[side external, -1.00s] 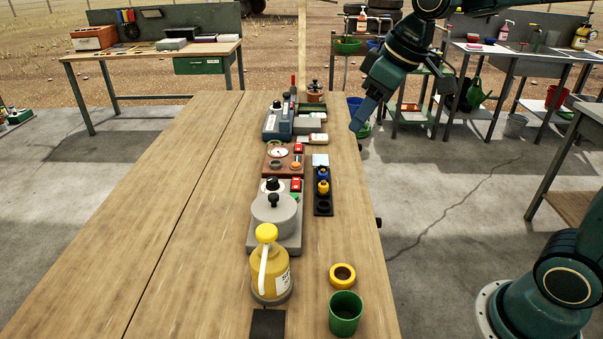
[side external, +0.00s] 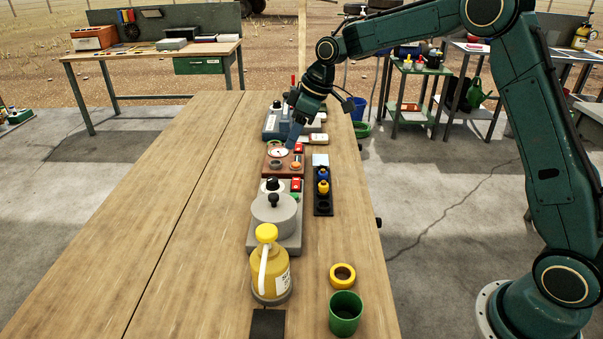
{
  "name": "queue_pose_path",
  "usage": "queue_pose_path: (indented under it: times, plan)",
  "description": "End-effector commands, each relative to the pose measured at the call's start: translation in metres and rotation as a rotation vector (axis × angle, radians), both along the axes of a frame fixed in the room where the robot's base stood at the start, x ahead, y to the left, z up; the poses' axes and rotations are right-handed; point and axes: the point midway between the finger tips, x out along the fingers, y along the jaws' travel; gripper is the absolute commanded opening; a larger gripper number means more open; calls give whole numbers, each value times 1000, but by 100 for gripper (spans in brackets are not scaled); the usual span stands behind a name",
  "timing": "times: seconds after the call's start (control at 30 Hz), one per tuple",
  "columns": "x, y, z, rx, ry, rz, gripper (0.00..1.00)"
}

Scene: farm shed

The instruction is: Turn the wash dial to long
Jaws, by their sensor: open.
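A grey machine (side external: 292,243) with a round lidded drum (side external: 272,214) stands on the long wooden bench. On its back part sits a black dial (side external: 272,184) on a white round face, beside a red switch. This looks like the wash dial, but its markings are too small to read. My gripper (side external: 292,138) is open and empty, pointing down above the far part of the bench, beyond the dial and near the brown panel box (side external: 270,168). It is apart from the dial.
The brown box carries a gauge (side external: 278,153) and a red switch. A blue device (side external: 272,128) stands behind it. A black rack (side external: 323,208) with yellow and blue parts is at right. A yellow jug (side external: 270,275), yellow ring (side external: 342,275) and green cup (side external: 345,314) stand in front. The bench's left side is clear.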

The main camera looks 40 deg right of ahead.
Motion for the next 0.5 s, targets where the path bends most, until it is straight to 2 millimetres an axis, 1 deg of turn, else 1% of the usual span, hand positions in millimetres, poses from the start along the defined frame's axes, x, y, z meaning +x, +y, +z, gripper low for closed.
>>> queue_pose_path:
  times: [0.1, 0.37, 0.5]
  plan:
    - [5, -1, -6, 2, 0, 12, 53]
    - [6, 0, -8, 2, 0, 14, 53]
    - [8, 1, -14, 3, 3, 14, 53]
